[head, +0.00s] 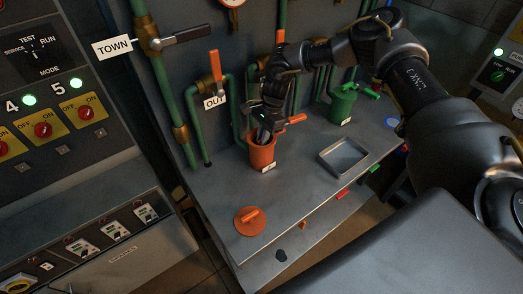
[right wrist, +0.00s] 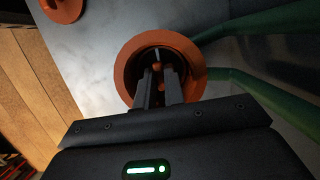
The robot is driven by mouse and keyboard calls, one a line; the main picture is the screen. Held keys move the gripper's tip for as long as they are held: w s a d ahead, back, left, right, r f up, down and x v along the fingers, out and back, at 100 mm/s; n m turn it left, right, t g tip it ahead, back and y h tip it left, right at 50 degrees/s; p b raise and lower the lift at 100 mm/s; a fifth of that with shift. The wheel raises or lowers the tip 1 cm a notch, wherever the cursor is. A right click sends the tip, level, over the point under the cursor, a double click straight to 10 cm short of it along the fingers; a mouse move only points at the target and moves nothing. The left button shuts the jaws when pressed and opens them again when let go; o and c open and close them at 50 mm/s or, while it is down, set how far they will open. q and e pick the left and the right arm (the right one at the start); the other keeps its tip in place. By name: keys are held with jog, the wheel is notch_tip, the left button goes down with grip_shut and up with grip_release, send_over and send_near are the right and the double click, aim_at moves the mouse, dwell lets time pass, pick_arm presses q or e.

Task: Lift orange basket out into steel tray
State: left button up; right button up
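The orange housing (head: 262,156) stands upright on the grey bench, with its round open mouth showing in the right wrist view (right wrist: 128,72). My right gripper (head: 264,134) points down into this mouth, its fingers (right wrist: 158,75) inside the rim. A small orange piece (right wrist: 157,66), perhaps part of the orange basket, shows between the fingertips; I cannot tell whether they grip it. The rest of the basket is hidden inside. The steel tray (head: 344,157) is shallow, rectangular and empty, to the right of the housing. My left gripper is not in view.
An orange lid (head: 250,220) lies at the bench's front left. A green housing (head: 342,106) stands at the back right. Green pipes and an orange-handled valve (head: 215,66) rise behind the housing. The bench between housing and tray is clear.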

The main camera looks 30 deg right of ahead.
grip_shut()
jog(key=shift+r, duration=0.45)
notch_tip(320, 180, up, 17)
jog(key=b, duration=0.4)
jog(key=shift+b, duration=0.3)
jog(key=shift+r, duration=0.2)
